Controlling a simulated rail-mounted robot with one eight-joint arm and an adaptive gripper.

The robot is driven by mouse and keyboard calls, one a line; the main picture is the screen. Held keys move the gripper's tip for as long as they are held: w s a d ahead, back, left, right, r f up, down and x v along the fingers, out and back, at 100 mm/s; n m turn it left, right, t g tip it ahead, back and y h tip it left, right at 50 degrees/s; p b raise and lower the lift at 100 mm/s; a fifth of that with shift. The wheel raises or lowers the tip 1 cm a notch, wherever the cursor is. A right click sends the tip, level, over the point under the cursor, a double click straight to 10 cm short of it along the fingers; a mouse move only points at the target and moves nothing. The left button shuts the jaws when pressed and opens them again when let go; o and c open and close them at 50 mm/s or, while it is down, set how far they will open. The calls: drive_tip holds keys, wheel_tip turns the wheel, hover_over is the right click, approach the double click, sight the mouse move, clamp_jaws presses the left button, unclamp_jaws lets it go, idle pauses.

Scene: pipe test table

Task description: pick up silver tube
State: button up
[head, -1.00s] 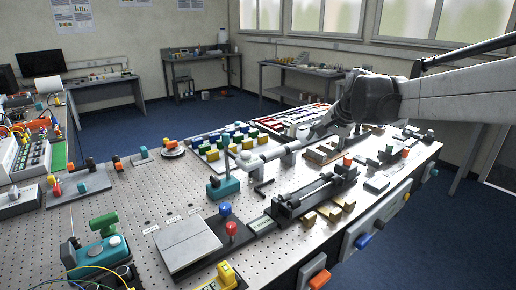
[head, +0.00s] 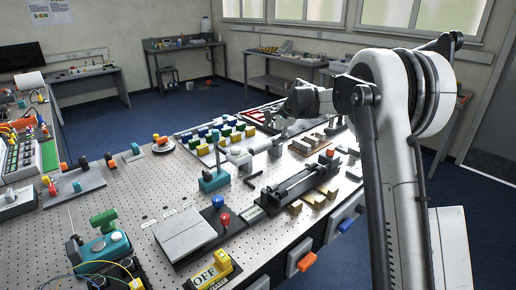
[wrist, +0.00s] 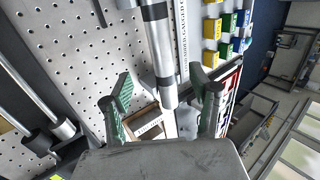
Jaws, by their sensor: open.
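The silver tube (wrist: 158,40), with black bands, runs down from the top of the wrist view, and its near end lies between my fingers. My gripper (wrist: 161,76) is open, with one green-padded finger on each side of the tube; I cannot tell how far above it they are. In the head view the tube (head: 262,146) lies near the middle of the perforated table, by a teal stand. My gripper (head: 284,127) is over its far right end and partly blends with it there.
A dark clamp-like fixture with rods (head: 299,183) stands just in front of the tube. Rows of coloured blocks (head: 215,135) lie behind it. A teal stand with an upright post (head: 214,179) is at the left. The table's left middle is mostly clear.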

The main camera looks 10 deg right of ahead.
sight(262, 145)
drive_tip(key=p+x, duration=0.1)
drive_tip(key=x, duration=1.1)
drive_tip(key=shift+w, duration=0.15)
clamp_jaws()
